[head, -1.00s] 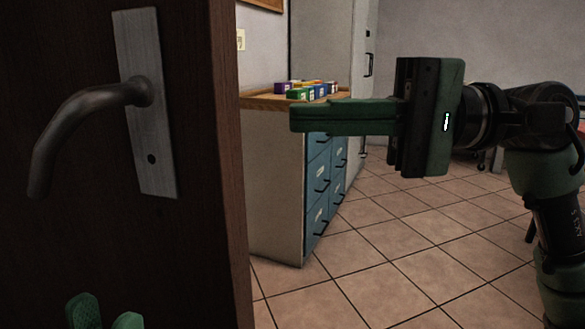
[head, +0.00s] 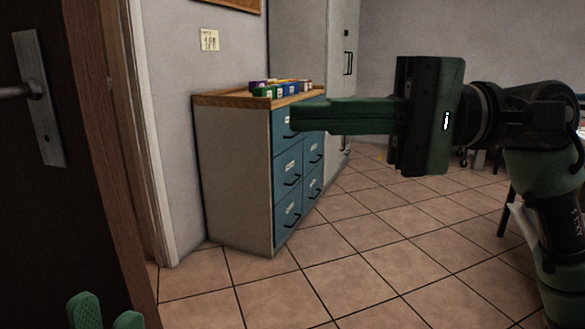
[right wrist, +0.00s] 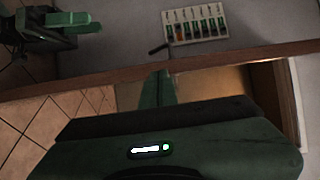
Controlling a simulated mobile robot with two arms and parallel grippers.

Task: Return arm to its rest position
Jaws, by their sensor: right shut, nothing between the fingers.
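My right gripper (head: 296,115) reaches in from the right in the head view, level and pointing left, its two fingers pressed together with nothing between them. It hangs in the air, overlapping the cabinet in the picture. In the right wrist view its green fingers (right wrist: 155,90) show beyond the dark palm. My left gripper (head: 105,312) shows only as two green fingertips at the bottom left of the head view, with a gap between them. The rest of the left arm is out of that view.
A dark brown door (head: 85,200) with a metal handle (head: 18,91) stands at the left. A grey cabinet with blue drawers (head: 290,210) carries several coloured boxes (head: 290,88). Tiled floor (head: 390,270) is clear in front. A panel with several coloured items (right wrist: 195,26) shows in the right wrist view.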

